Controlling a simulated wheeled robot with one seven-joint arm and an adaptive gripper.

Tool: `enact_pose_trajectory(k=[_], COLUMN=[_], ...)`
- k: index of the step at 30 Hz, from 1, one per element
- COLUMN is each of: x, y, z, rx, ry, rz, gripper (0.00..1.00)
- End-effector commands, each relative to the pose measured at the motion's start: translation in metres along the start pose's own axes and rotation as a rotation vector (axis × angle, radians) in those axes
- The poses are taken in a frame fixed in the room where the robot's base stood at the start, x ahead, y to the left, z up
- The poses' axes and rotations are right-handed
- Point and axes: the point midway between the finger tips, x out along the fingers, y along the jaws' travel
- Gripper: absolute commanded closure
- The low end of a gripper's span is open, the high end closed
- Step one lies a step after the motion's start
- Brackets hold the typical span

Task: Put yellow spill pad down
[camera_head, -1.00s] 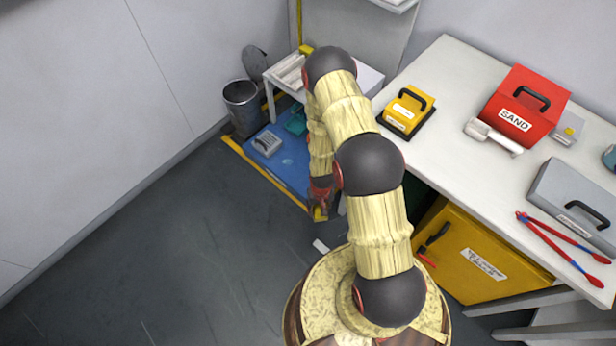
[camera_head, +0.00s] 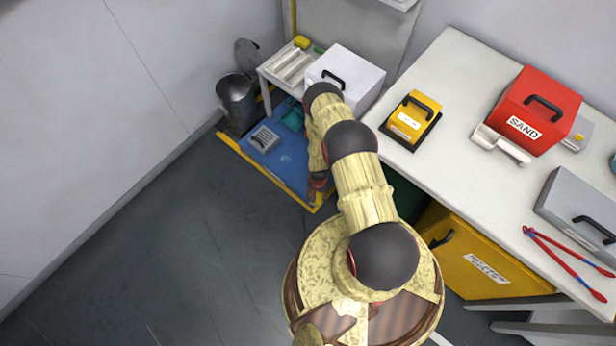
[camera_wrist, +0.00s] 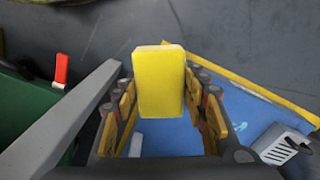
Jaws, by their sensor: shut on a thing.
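The yellow spill pad (camera_wrist: 158,80) is a plain yellow block between the two fingers of my gripper (camera_wrist: 160,105) in the wrist view. My gripper is shut on it. Below it lie the blue floor area with a yellow border and the dark grey floor; the height above them is unclear. In the head view my gripper (camera_head: 316,187) hangs low at the right edge of the blue area (camera_head: 285,172). The pad cannot be made out clearly there.
A grey device (camera_head: 264,139) lies on the blue area, near a bin (camera_head: 237,103). A low white table with a white box (camera_head: 350,75) stands behind my arm. The workbench (camera_head: 455,120) and yellow cabinet (camera_head: 480,262) are to the right. Grey floor at left is clear.

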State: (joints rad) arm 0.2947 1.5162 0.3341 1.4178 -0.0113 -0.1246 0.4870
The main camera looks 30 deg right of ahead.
Motion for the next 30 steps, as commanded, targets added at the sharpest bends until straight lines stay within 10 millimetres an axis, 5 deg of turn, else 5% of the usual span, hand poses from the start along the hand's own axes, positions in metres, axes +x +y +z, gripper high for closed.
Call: enact_pose_trajectory(k=[20,30], x=[0.043,0.09], y=[-0.046,-0.064], z=[-0.087,-0.123], rx=[0.059,0.059], ry=[0.003,0.001], rz=[-0.003,-0.001], gripper=[0.81,0.81])
